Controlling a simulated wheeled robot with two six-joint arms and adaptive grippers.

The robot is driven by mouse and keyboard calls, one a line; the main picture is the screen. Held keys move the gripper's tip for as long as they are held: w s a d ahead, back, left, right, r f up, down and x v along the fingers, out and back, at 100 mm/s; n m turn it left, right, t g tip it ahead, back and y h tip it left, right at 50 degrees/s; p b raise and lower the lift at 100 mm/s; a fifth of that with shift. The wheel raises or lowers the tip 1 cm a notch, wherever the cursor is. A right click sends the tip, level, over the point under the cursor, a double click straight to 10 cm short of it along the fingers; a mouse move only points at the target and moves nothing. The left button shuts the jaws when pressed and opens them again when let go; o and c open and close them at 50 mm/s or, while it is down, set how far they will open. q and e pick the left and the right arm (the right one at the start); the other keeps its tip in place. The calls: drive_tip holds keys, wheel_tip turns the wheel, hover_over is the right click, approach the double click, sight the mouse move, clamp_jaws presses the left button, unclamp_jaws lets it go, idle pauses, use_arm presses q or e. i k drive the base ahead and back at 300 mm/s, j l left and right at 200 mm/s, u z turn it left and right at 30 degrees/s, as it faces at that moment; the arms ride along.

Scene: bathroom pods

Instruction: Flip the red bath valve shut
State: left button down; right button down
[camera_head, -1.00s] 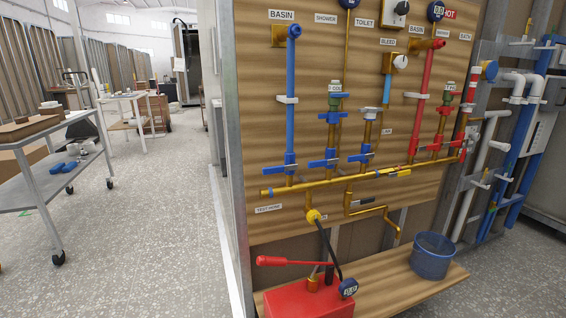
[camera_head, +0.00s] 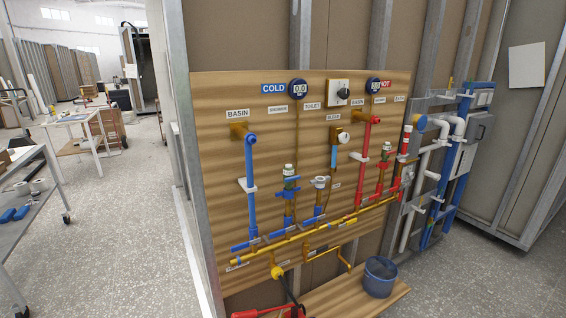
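A wooden plumbing board (camera_head: 225,95) carries blue cold pipes on the left and red hot pipes on the right. The small label at the far right of the hot side, which seems to read BATH (camera_head: 399,98), is above a red and white riser (camera_head: 404,145). Several red valves sit low on the hot side; the rightmost one (camera_head: 394,188), under the bath label, is small and partly crowded by neighbouring fittings. I cannot tell how its lever is turned. A red basin pipe (camera_head: 364,160) stands to its left. Neither of my grippers shows.
A brass manifold (camera_head: 300,236) crosses the board. Below, a wooden shelf (camera_head: 335,298) holds a blue bucket (camera_head: 380,277) and a red test pump (camera_head: 258,314), cut by the lower edge. The floor at left is open, beside a trolley (camera_head: 45,155).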

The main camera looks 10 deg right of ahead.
sight(399, 200)
drive_tip(key=i+l+z, duration=0.2)
drive_tip(key=z, duration=0.25)
drive_tip(key=i+z, duration=0.75)
drive_tip(key=z, duration=0.15)
